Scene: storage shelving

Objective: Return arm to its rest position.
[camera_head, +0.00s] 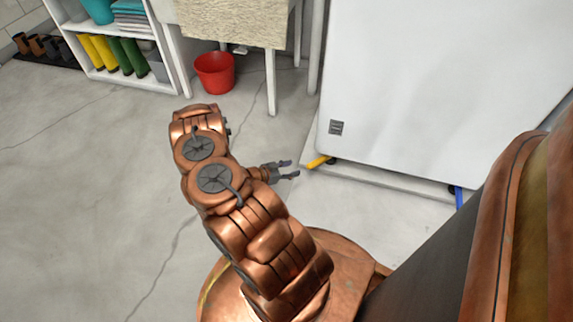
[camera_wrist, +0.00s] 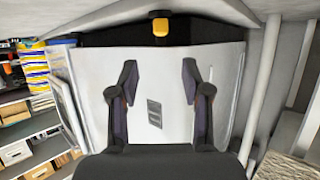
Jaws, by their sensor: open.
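My copper-coloured arm rises from my base and folds over itself in the head view. My gripper (camera_head: 289,170) points to the right near the middle of that view, in front of the lower left part of a white panel. It is open and empty. In the wrist view the two dark fingers of my gripper (camera_wrist: 158,85) stand apart, with the white panel (camera_wrist: 155,120) and its small grey label behind the gap. No object is between the fingers.
The large white panel-like unit (camera_head: 440,80) stands at the right. A red bucket (camera_head: 214,73) stands by a table (camera_head: 235,22) at the back. A white shelf (camera_head: 83,50) holds yellow and green boots. The grey floor (camera_head: 80,200) at left is clear. Stocked shelves (camera_wrist: 30,130) show in the wrist view.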

